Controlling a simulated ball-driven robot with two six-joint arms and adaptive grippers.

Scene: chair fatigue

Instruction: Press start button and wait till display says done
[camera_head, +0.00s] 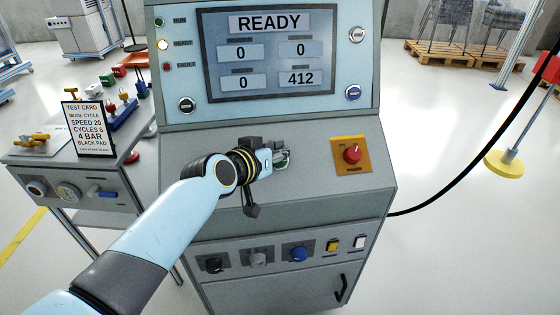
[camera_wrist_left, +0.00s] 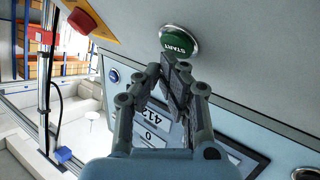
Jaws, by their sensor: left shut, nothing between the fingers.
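The console display (camera_head: 265,52) reads READY, with fields 0, 0, 0 and 412. The green START button (camera_wrist_left: 178,41) shows clearly in the left wrist view; in the head view (camera_head: 283,160) it is mostly hidden behind my gripper. My left gripper (camera_head: 272,153) is over the sloped control panel by the button. In the left wrist view its fingers (camera_wrist_left: 176,76) are shut and empty, with the tips just below the button's rim. I cannot tell whether they touch it. My right gripper is not in view.
A red stop knob on a yellow plate (camera_head: 352,154) sits right of the button. Knobs and small switches line the lower front panel (camera_head: 257,258). A test card (camera_head: 87,130) stands on a side table at left. A black cable (camera_head: 450,190) runs right.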

